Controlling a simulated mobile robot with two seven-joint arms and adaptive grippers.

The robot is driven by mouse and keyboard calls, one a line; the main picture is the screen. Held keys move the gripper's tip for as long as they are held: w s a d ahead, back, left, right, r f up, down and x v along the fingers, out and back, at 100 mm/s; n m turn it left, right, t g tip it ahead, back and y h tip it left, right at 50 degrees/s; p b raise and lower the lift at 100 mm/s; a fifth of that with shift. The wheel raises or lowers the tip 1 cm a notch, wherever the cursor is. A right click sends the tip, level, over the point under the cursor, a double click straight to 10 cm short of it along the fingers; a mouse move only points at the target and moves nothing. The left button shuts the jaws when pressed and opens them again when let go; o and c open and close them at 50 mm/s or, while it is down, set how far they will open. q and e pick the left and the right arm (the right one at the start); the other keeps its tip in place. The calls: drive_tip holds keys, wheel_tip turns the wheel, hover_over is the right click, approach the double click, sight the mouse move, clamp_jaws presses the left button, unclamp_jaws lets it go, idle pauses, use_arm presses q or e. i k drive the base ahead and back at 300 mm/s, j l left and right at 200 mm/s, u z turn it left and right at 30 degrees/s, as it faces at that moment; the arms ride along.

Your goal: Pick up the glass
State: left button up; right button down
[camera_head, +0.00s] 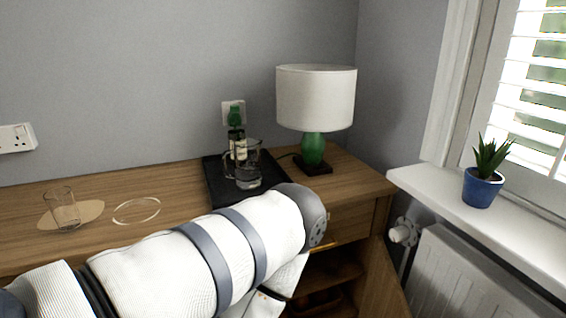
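A clear drinking glass (62,211) stands upright on a pale oval mat (92,210) at the left of the wooden sideboard top. A clear glass jug or mug (246,178) with a handle stands further right on a black tray (219,187). A white arm of mine, entering from the lower left, crosses in front of the sideboard, well to the right of and nearer than the drinking glass. Its elbow end is near the middle and its lower part bends down out of sight. Neither gripper shows.
A clear ring-shaped item (136,210) lies beside the mat. A dark green bottle (235,133) stands behind the jug. A lamp (315,98) stands at the sideboard's right. A potted plant (482,190) sits on the windowsill above a radiator (470,275). A door below stands open.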

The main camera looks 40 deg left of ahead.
sight(61, 203)
drive_tip(key=u, duration=2.7)
